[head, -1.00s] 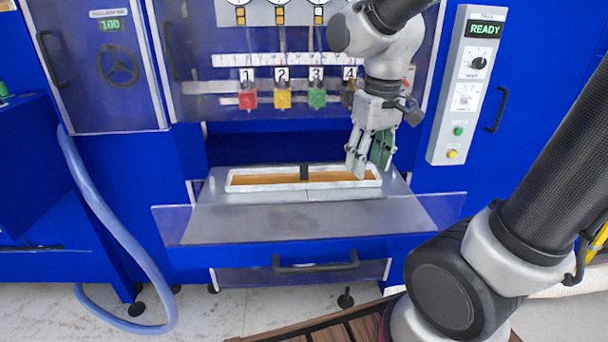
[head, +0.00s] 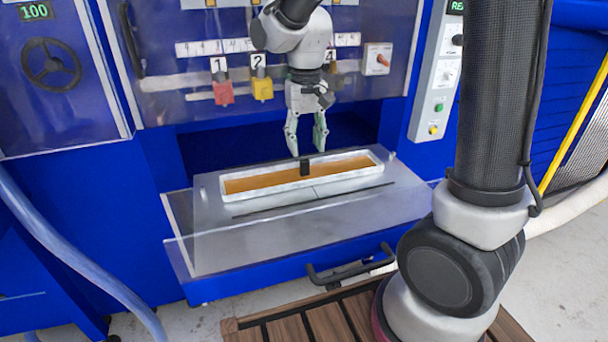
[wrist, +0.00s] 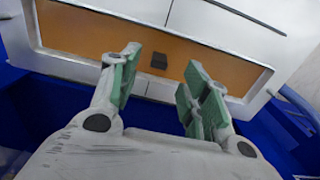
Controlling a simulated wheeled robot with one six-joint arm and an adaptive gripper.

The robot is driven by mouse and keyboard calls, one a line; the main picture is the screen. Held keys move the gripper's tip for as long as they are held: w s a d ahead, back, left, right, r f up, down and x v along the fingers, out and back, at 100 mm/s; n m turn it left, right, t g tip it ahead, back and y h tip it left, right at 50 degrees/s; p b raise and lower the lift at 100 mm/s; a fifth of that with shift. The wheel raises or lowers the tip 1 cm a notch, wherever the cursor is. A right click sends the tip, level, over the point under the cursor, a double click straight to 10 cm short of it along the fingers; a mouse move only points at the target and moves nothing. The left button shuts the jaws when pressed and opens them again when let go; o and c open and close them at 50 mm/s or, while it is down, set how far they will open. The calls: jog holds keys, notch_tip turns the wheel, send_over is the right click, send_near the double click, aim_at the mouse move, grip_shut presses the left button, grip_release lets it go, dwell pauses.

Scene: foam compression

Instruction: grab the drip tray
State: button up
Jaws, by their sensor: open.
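The drip tray (head: 335,181) is a long, shallow tray with a whitish rim and an amber-brown inside. It sits on the grey metal shelf of the blue machine. A small black block (head: 305,168) stands up at its middle. My gripper (head: 305,148) points down with fingers spread, just above and behind the black block, and holds nothing. In the wrist view, the tray (wrist: 90,38) runs across beyond the fingertips. The black block (wrist: 159,61) shows in the gap between the green-padded fingers of my gripper (wrist: 161,76), apart from both.
A clear panel with numbered coloured blocks, including a red one (head: 223,93) and a yellow one (head: 262,89), hangs above the opening. The grey shelf (head: 230,245) is bare in front of the tray. A black handle (head: 350,270) juts out below.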

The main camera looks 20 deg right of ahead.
aim_at(304, 162)
jog(key=f, duration=0.6)
jog(key=shift+w+f, duration=0.35)
jog(key=shift+f, duration=0.05)
jog(key=shift+c, duration=0.4)
grip_shut()
